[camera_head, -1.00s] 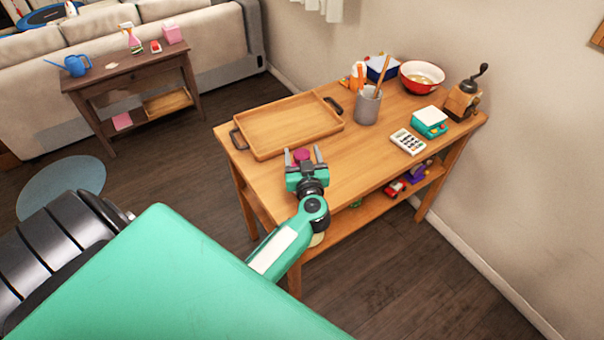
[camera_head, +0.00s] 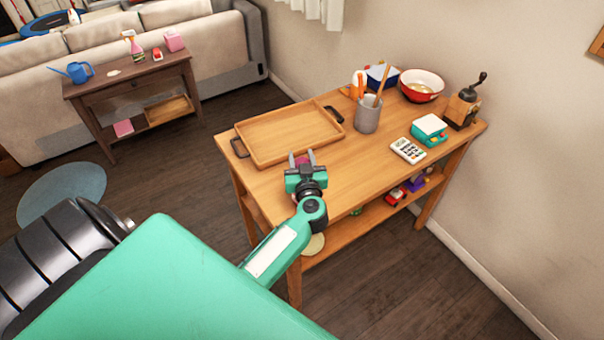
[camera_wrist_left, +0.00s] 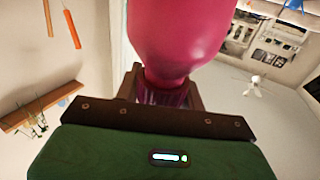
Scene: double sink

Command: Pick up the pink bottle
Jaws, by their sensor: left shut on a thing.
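The pink bottle (camera_wrist_left: 176,42) fills the upper middle of the left wrist view, its wide body toward the top and its narrower, darker neck between the fingers. My left gripper (camera_wrist_left: 165,92) is shut on that neck. In the head view my left gripper (camera_head: 302,163) is over the front part of the wooden table, just in front of the tray. Only a small pink patch of the bottle shows between its fingers there. I cannot tell whether the bottle touches the tabletop. My right gripper is not in view.
On the wooden table are a tray (camera_head: 268,157), a grey cup with utensils (camera_head: 367,115), a calculator (camera_head: 408,150), a teal-and-white box (camera_head: 429,130), a red bowl (camera_head: 422,88) and a grinder (camera_head: 462,108). Free tabletop (camera_head: 350,165) lies right of the gripper. A dark side table (camera_head: 130,85) stands at left.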

